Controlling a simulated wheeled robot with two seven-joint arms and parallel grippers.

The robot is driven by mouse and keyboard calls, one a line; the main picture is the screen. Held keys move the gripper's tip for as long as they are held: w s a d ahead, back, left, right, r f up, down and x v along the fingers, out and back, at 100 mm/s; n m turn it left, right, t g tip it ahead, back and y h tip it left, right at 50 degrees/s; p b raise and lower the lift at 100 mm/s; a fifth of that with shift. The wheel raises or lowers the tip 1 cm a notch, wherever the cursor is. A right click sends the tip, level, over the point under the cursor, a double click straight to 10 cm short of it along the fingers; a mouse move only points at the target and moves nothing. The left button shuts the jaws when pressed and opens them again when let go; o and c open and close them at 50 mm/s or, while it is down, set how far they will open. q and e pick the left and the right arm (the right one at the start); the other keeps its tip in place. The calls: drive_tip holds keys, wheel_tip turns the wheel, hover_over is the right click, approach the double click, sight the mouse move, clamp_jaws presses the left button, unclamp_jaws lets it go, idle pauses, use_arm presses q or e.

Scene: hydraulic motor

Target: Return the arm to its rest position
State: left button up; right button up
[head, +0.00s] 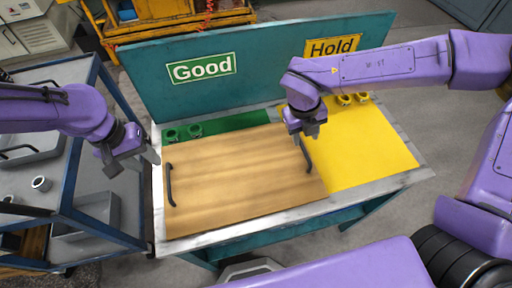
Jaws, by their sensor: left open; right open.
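My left gripper (134,163) is open and empty. It hangs between the blue cart and the left edge of the workbench, left of the wooden board (235,180). My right gripper (308,137) is open and points down over the board's upper right corner. It is just at the upper end of the right black handle (308,158) and hides part of it; I cannot tell whether it touches. The left black handle (170,185) is clear of both grippers. My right arm reaches in from the right, above the yellow area (370,150).
The workbench has a teal back panel with a Good sign (202,68) and a Hold sign (332,47). Green rings (195,131) stand on the green area and yellow rings (345,100) on the yellow area. The blue cart (95,225) stands close at left, holding a metal ring (41,183).

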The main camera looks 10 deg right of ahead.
drive_tip(key=shift+a+r, duration=0.2)
drive_tip(key=shift+r, duration=0.85)
